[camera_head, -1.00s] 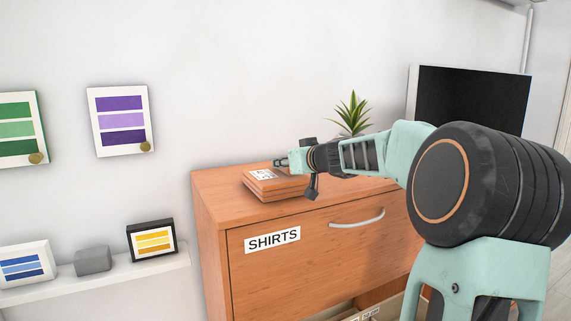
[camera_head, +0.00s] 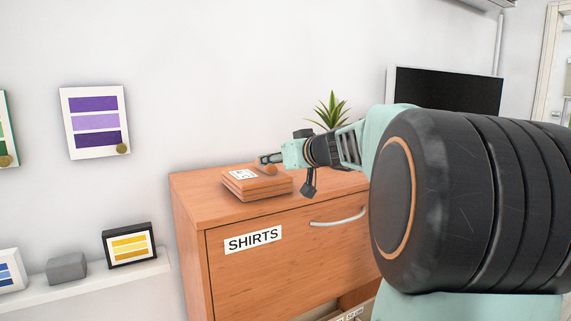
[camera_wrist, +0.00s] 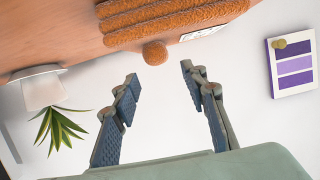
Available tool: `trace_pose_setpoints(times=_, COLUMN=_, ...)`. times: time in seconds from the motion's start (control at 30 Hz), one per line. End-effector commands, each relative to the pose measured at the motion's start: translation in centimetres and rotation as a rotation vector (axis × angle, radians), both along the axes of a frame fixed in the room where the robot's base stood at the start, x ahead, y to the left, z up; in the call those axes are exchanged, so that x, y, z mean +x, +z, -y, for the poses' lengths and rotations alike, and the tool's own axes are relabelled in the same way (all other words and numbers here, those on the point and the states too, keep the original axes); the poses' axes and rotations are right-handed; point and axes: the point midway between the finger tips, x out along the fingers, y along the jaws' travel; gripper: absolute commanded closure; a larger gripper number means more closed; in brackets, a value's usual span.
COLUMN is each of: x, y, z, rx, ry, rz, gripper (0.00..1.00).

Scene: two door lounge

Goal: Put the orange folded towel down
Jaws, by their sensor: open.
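The orange folded towel (camera_head: 258,187) lies flat in layers on top of the wooden dresser (camera_head: 202,190), with a white label on it. In the wrist view, which looks upside down, the towel (camera_wrist: 165,22) is at the top with a round orange knob (camera_wrist: 155,53) sticking out. My gripper (camera_wrist: 160,74) is open, its two fingers apart and empty, just short of the knob. In the head view my gripper (camera_head: 266,158) is just above the back right of the towel.
A potted plant (camera_head: 331,109) stands behind my arm on the dresser, and a dark screen (camera_head: 447,90) is at the right. The dresser front has a SHIRTS label (camera_head: 253,240) and a handle (camera_head: 337,217). A wall shelf (camera_head: 90,287) with small frames is at the left. A lower drawer stands partly open.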

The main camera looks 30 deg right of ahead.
Motion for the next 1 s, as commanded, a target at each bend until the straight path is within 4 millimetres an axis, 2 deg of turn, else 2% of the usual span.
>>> trace_pose_setpoints(times=0.2, x=-3.0, y=0.8, z=0.1, rx=-0.003, ry=-0.002, rz=0.000, gripper=0.60)
trace_pose_setpoints(times=0.4, x=-4.5, y=1.3, z=0.1, rx=0.000, ry=0.000, rz=0.000, gripper=0.60)
trace_pose_setpoints(times=0.83, x=-4.7, y=1.5, z=0.1, rx=0.001, ry=0.002, rz=-0.002, gripper=0.60)
trace_pose_setpoints(times=1.0, x=-4.5, y=1.0, z=-1.3, rx=-0.012, ry=0.026, rz=-0.035, gripper=0.60)
